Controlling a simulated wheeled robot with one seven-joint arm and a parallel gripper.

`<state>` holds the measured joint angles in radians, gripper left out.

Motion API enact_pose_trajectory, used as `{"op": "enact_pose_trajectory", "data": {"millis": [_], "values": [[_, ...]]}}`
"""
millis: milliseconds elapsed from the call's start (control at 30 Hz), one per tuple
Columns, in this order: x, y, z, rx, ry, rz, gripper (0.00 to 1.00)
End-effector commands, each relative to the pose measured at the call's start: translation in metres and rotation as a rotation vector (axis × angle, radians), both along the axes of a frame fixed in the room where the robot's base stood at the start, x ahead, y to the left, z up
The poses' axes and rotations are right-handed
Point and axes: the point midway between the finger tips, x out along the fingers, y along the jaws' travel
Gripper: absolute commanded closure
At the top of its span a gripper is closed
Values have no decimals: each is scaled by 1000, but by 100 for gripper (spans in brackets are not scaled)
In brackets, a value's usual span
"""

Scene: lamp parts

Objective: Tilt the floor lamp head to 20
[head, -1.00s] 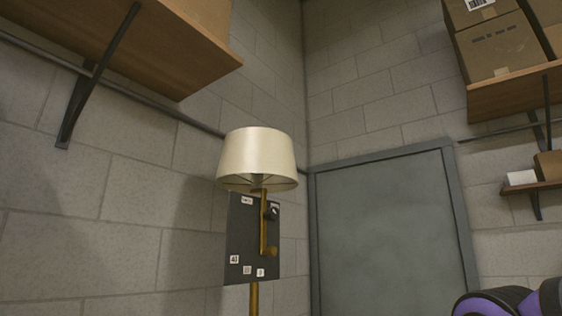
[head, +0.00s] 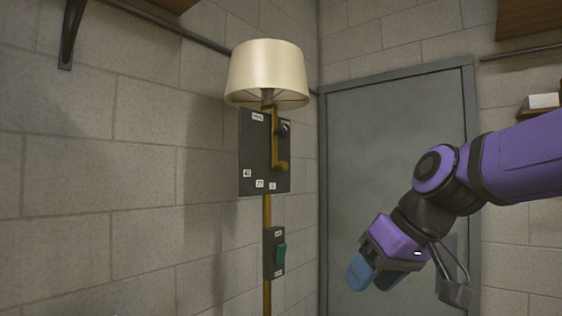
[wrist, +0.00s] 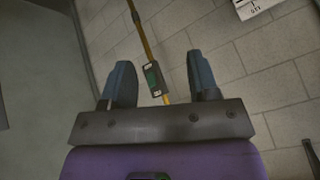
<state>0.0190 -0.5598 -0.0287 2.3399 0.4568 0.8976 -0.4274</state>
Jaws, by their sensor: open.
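The floor lamp stands against the block wall in the head view. Its cream lamp head (head: 268,75) sits on a brass arm (head: 275,140) in front of a dark panel (head: 253,160) with several small number labels. A box with a green switch (head: 280,254) is on the brass pole (head: 267,212) below. My gripper (head: 374,277) is to the right of the pole, with its blue fingers apart and empty. In the wrist view, my gripper (wrist: 161,85) has the switch box (wrist: 154,78) and pole showing between its fingers, farther off. The lamp head is out of the wrist view.
A grey door (head: 395,150) is behind my arm. A wooden shelf (head: 530,18) is at the upper right, with a small white box (head: 543,101) lower down. A dark shelf bracket (head: 72,35) is at the upper left. Open space lies between my gripper and the lamp.

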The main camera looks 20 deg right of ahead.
Motion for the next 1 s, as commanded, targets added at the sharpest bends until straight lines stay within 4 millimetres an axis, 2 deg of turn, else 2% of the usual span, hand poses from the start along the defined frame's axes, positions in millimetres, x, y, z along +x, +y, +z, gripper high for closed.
{"op": "enact_pose_trajectory", "data": {"millis": [33, 200, 300, 500, 600, 700, 800, 1000], "values": [[22, 5, 13, 49, -29, 33, 45], [95, 18, 60, 198, -192, 133, 45], [140, 18, 87, 267, -312, 170, 45], [230, 3, 136, 355, -583, 186, 45], [268, -10, 154, 370, -708, 172, 45], [295, -21, 167, 373, -803, 152, 45], [311, -30, 174, 370, -864, 136, 45], [326, -30, 178, 366, -897, 127, 45]]}}
